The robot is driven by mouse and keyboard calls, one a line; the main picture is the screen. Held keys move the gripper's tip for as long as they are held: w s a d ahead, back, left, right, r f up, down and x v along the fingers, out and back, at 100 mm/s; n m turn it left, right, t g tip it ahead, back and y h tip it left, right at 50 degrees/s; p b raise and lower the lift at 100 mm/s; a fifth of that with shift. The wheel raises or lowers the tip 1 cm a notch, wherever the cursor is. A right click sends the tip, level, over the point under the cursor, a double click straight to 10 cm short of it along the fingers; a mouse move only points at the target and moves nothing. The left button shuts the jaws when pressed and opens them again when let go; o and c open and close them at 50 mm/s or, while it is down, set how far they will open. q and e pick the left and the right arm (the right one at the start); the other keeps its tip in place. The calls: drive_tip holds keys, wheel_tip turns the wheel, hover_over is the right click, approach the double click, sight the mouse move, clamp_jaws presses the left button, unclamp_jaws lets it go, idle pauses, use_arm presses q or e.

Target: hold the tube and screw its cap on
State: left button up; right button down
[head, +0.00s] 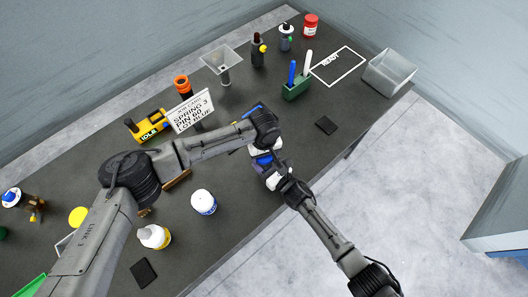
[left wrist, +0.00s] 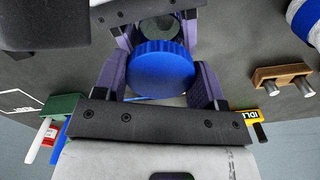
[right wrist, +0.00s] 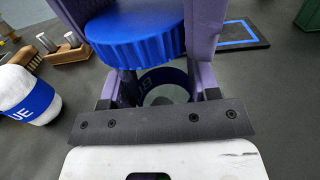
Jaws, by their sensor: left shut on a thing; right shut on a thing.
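The ribbed blue cap (left wrist: 165,70) is between the purple fingers of my left gripper (left wrist: 155,82), which is shut on it. The cap also shows in the right wrist view (right wrist: 135,35), above the tube (right wrist: 152,84). The tube is clear with a blue label and sits between the fingers of my right gripper (right wrist: 160,88), shut on it. The tube's round end also shows in the left wrist view (left wrist: 159,27), behind the cap. The cap and tube look apart; the exact gap is hard to tell. In the head view the grippers face each other and hide most of both.
A sign (head: 190,111) reads SPRING 3, PIN 60, LOT BLUE. A white jar with a blue label (head: 204,202) stands left of the grippers. A green pen holder (head: 297,90), a READY outline (head: 338,66) and a clear bin (head: 388,72) are farther back.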

use_arm(q)
drive_tip(key=m, duration=0.4)
drive_tip(key=shift+m, duration=0.4)
drive_tip(key=m, duration=0.5)
drive_tip(key=shift+m, duration=0.4)
drive_tip(key=m, duration=2.6)
drive_tip(key=shift+f+m, duration=0.1)
drive_tip(key=shift+m, duration=0.3)
drive_tip(key=o, duration=1)
